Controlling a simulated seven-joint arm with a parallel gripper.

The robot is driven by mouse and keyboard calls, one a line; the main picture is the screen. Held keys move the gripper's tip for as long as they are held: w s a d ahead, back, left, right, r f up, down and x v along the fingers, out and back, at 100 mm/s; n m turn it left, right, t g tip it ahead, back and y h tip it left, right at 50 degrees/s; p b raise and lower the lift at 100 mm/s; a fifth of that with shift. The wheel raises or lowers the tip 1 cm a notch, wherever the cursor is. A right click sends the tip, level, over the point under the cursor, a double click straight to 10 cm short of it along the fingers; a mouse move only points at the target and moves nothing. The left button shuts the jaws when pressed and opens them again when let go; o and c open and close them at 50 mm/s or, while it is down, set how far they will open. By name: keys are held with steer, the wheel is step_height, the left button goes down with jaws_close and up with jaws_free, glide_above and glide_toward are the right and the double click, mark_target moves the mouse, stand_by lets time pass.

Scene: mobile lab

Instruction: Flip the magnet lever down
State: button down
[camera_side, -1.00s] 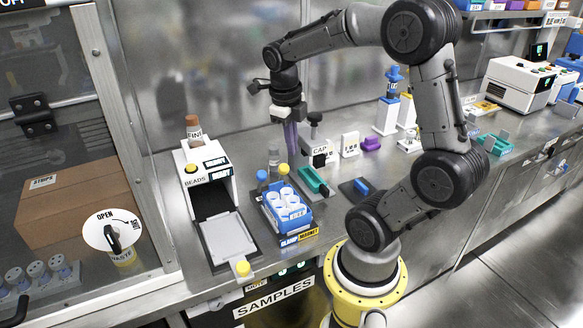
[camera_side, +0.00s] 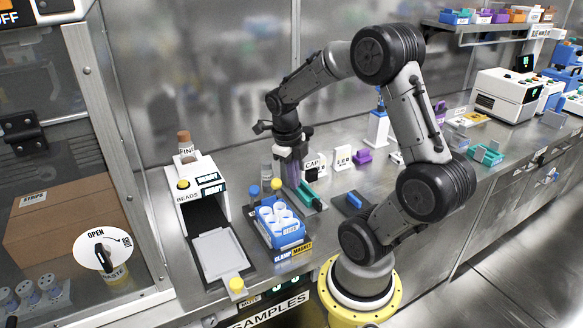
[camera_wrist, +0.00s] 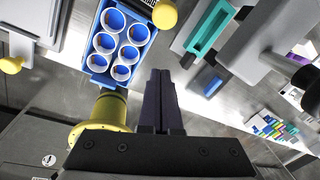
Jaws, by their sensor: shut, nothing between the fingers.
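The blue tube rack (camera_side: 290,236) holds several white tubes and has blue CLAMP and yellow MAGNET labels on its front edge. At its back stand a lever with a yellow knob (camera_side: 275,184) and one with a blue knob (camera_side: 254,191). Both knobs are up. The yellow knob also shows at the top of the wrist view (camera_wrist: 165,14), beside the rack (camera_wrist: 96,62). My gripper (camera_side: 291,182) is shut and empty, pointing down just right of the yellow knob. Its dark fingers (camera_wrist: 160,76) show together in the wrist view, apart from the knob.
A white bead unit (camera_side: 196,190) with a tray and another yellow knob (camera_side: 236,284) stands left of the rack. A green holder (camera_side: 311,197) and a dark pad with a blue piece (camera_side: 354,200) lie to the right. A metal wall is behind.

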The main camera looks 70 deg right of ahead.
mark_target(274, 190)
steer(key=w+f, duration=0.1)
steer(key=w+d+f, duration=0.1)
steer(key=f, duration=0.1)
steer(key=shift+w+d+f, duration=0.15)
steer(key=shift+d+f, duration=0.05)
steer(key=shift+w+d+r, duration=0.1)
steer(key=shift+w+r, duration=0.1)
steer(key=shift+w, duration=0.3)
steer(key=shift+w+d, duration=0.1)
steer(key=shift+w+d+r+g+y, duration=0.1)
steer(key=shift+g+y, duration=0.2)
steer(key=shift+g, duration=0.1)
